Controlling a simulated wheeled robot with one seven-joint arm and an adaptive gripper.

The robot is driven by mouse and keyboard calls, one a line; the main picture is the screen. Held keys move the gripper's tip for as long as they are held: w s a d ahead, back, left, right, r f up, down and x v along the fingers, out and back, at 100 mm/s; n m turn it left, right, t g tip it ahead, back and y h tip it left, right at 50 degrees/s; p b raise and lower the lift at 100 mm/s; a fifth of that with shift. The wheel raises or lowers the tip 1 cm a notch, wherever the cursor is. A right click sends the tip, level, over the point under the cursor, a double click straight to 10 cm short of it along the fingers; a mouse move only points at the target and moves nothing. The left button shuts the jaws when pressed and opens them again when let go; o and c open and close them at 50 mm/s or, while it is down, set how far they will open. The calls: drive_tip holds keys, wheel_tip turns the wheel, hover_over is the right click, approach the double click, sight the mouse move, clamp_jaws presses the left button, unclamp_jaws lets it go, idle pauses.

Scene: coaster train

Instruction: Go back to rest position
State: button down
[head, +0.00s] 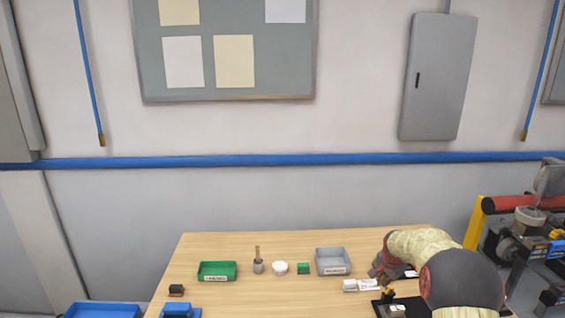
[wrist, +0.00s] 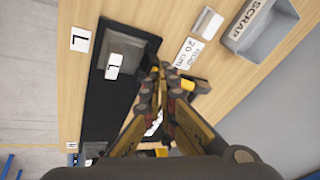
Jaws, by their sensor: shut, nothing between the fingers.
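My gripper (wrist: 158,78) is shut and empty in the wrist view. Its fingers are together above a black board (wrist: 105,95) on the wooden table (wrist: 180,15). In the head view my gripper is at the table's right side, and its fingertips are hard to make out behind my arm. A grey block (wrist: 125,47) with a white "L" label lies on the board, left of the fingers. A white card reading "ROD 20 cm" (wrist: 188,53) lies right of the fingertips.
A grey scrap bin (head: 333,252), a green bin (head: 216,264), a small green box (head: 303,268), a white round item (head: 280,268) and a grey cup (head: 258,267) line the table. A machine (head: 525,235) stands at the right. The table's middle front is clear.

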drive_tip(key=s+a+r+n+b, duration=0.2)
drive_tip(key=s+a+r+n, duration=0.2)
drive_tip(key=s, duration=1.2)
drive_tip(key=s+a+r+n+y+b, duration=0.1)
drive_tip(key=s+a+r+n+b, duration=0.2)
drive_tip(key=s, duration=1.4)
drive_tip(key=s+a+r+n+t+b, duration=0.1)
drive_tip(key=s+a+r+n+b, duration=0.2)
drive_tip(key=s+a+r+n, duration=0.2)
drive_tip(key=shift+s+a+r, duration=1.5)
drive_tip(key=shift+s+a, duration=2)
drive_tip(key=shift+s, duration=2.4)
